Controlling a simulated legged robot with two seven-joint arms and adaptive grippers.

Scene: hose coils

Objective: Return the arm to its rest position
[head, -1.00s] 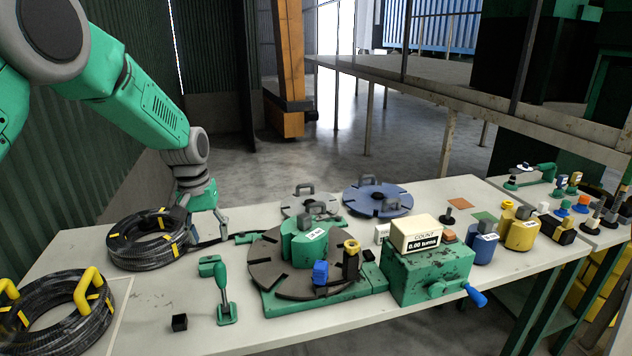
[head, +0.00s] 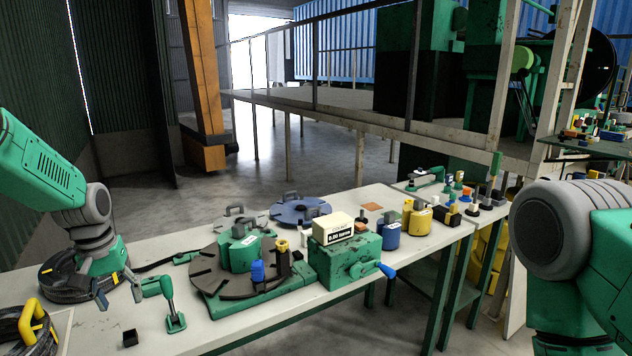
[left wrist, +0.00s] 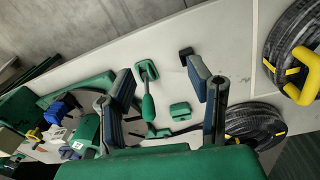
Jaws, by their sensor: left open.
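My left gripper (head: 119,292) is open and empty at the left of the head view, above the table in front of the black hose coil (head: 62,278). In the left wrist view its two fingers (left wrist: 163,98) stand wide apart, with the table, a green-handled lever (left wrist: 148,100) and a small green block (left wrist: 181,111) beyond them. My right arm shows at the right edge of the head view; its gripper is out of the picture.
A slotted turntable (head: 212,276) with a green hub and a counter box (head: 334,228) on a crank unit stand mid-table. Another coil with yellow handles (head: 32,325) lies at near left. A small black cube (head: 130,338) sits near the front. Bare floor lies behind the table.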

